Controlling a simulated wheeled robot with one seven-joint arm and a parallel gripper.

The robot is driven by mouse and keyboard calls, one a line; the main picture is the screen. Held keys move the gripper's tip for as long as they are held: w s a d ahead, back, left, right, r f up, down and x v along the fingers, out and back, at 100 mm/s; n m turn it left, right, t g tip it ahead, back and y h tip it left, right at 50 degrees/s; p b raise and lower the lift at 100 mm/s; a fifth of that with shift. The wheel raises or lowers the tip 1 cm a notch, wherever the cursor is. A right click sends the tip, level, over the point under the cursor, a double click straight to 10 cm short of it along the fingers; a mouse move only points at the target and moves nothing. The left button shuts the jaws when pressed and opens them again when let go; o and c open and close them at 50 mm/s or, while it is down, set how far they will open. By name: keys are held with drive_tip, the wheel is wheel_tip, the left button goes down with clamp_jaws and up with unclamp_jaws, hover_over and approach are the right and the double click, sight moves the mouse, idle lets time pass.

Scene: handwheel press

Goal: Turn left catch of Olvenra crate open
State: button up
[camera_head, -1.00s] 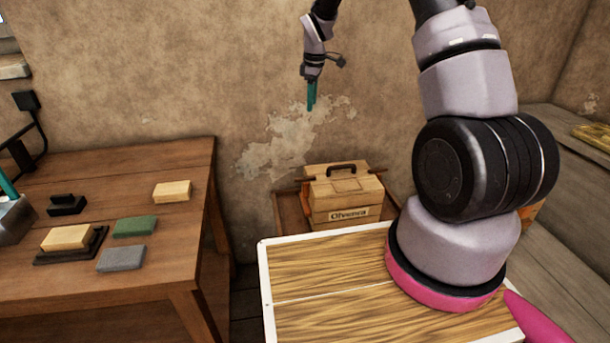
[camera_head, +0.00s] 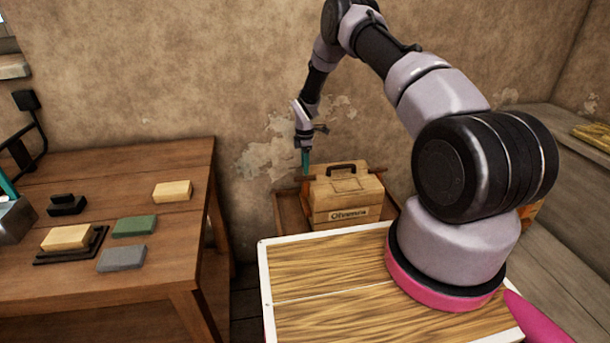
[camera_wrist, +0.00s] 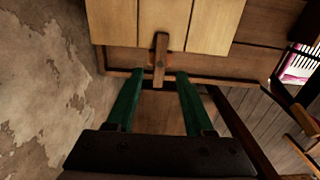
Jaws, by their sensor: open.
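The Olvenra crate (camera_head: 347,196), a pale wooden box with a dark top handle and a name label, sits beyond the white-edged wooden board. In the wrist view its planked side (camera_wrist: 200,22) fills the top. The left catch (camera_wrist: 160,58), a short brown bar with a pivot pin, sticks out past the crate's edge. My gripper (camera_head: 306,165) is at the crate's left side, pointing down. In the wrist view its two green fingers (camera_wrist: 160,76) are open, with the catch's free end between their tips in the picture. Whether they touch it cannot be told.
The crate stands on a brown wooden stand (camera_head: 290,212) close to the plastered wall. A workbench (camera_head: 150,268) with several small blocks is at the left. The white-edged board (camera_head: 330,300) lies in front.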

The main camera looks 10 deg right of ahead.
sight(305, 177)
drive_tip(key=shift+f, duration=2.3)
drive_tip(key=shift+c, duration=0.3)
clamp_jaws()
